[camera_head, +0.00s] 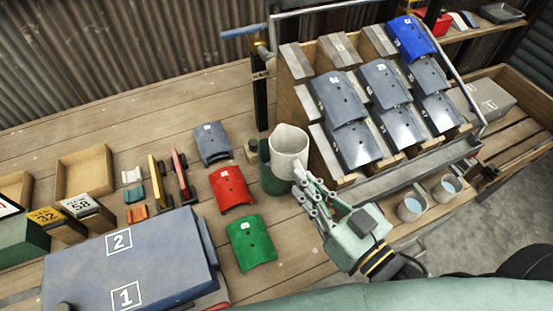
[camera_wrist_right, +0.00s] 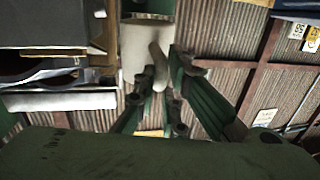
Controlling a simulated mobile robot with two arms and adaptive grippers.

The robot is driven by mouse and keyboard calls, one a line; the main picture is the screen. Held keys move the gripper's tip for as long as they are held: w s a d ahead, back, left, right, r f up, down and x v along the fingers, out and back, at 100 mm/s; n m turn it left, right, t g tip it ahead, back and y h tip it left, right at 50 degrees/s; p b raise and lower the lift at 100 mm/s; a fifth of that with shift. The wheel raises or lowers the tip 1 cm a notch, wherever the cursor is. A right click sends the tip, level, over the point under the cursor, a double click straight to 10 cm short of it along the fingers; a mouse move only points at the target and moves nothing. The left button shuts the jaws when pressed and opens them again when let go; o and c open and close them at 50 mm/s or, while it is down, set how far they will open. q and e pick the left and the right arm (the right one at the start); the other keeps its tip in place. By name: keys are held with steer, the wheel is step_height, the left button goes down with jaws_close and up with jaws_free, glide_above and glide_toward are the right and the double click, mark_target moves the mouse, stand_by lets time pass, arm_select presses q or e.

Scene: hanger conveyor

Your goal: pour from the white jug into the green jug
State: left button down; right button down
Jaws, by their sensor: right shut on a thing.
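The white jug (camera_head: 288,148) is held up beside and partly over the green jug (camera_head: 272,180), which stands on the wooden bench. The white jug hides part of the green jug. My right gripper (camera_head: 308,186) is shut on the white jug's handle side. In the right wrist view the white jug (camera_wrist_right: 146,50) and its handle show between the fingers (camera_wrist_right: 160,88). I cannot see any liquid inside either jug. My left gripper is not in view.
A rack of grey curved plates (camera_head: 378,118) with one blue plate (camera_head: 411,38) stands right of the jugs. Red (camera_head: 231,188) and green (camera_head: 250,242) curved plates lie to the left. Two metal cups (camera_head: 411,207) stand at the right edge. A blue-grey case (camera_head: 130,262) fills the front left.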

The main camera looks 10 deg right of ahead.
arm_select(q)
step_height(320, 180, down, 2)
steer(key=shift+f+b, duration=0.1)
steer(key=shift+b, duration=0.55)
arm_select(e)
steer(key=shift+f+t, duration=0.3)
steer(key=shift+f, duration=0.05)
steer(key=shift+r, duration=0.1)
